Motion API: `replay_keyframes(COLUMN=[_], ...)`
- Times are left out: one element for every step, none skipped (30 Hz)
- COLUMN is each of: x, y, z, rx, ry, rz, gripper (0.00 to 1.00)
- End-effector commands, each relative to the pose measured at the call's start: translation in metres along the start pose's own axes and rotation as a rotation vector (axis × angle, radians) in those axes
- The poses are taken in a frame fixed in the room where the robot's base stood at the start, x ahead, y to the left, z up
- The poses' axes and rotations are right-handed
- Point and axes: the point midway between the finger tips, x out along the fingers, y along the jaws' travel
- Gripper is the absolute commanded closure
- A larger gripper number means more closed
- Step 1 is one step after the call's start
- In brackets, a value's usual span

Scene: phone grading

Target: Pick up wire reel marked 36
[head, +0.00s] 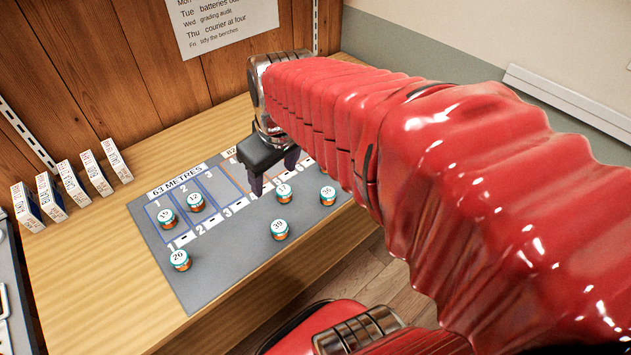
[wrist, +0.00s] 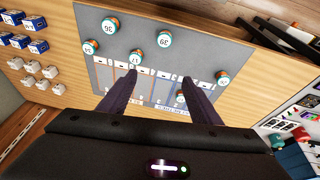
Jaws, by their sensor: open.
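The wire reel marked 36 (head: 328,196) is a small teal and orange-brown spool with a white numbered top. It stands upright near the right edge of the grey mat (head: 222,272). In the wrist view the reel marked 36 (wrist: 110,26) is at the upper left, its number upside down. My gripper (head: 273,176) points down above the far part of the mat, open, left of that reel and apart from it. In the wrist view my gripper (wrist: 156,78) has nothing between its dark fingers. The reel marked 17 (head: 284,194) is closer to the fingers.
The reel marked 39 (head: 280,230) stands at the mat's near side. Reels marked 15 (head: 166,218), 12 (head: 196,202) and 26 (head: 181,261) stand to the left. Several upright cartons (head: 75,184) line the wooden bench (head: 95,258). Bare mat lies between 26 and 39.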

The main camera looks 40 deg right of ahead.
Motion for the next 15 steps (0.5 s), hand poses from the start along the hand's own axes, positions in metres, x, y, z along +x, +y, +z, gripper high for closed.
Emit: replay_keyframes(x=[0.008,0.012,0.017,0.021,0.025,0.031,0.035,0.039,0.045,0.05,0.054,0.061,0.066,0.07,0.077], y=[0.013,0.02,0.029,0.036,0.043,0.052,0.06,0.067,0.077,0.084,0.091,0.102,0.109,0.116,0.126], z=[-0.001,-0.002,-0.003,-0.003,-0.003,-0.003,-0.003,-0.003,-0.001,0.0,0.001,0.003,0.005,0.007,0.01], rx=[-0.001,-0.006,-0.014,-0.02,-0.024,-0.031,-0.035,-0.04,-0.047,-0.052,-0.057,-0.063,-0.068,-0.072,-0.077], ry=[-0.021,-0.031,-0.043,-0.052,-0.061,-0.072,-0.08,-0.088,-0.099,-0.107,-0.114,-0.124,-0.131,-0.138,-0.146], rz=[-0.002,-0.003,-0.006,-0.008,-0.011,-0.016,-0.019,-0.022,-0.028,-0.032,-0.037,-0.043,-0.048,-0.054,-0.062], gripper=[0.42,0.42,0.42,0.42,0.42,0.42,0.42,0.42,0.42,0.42,0.42,0.42,0.42,0.42,0.42])
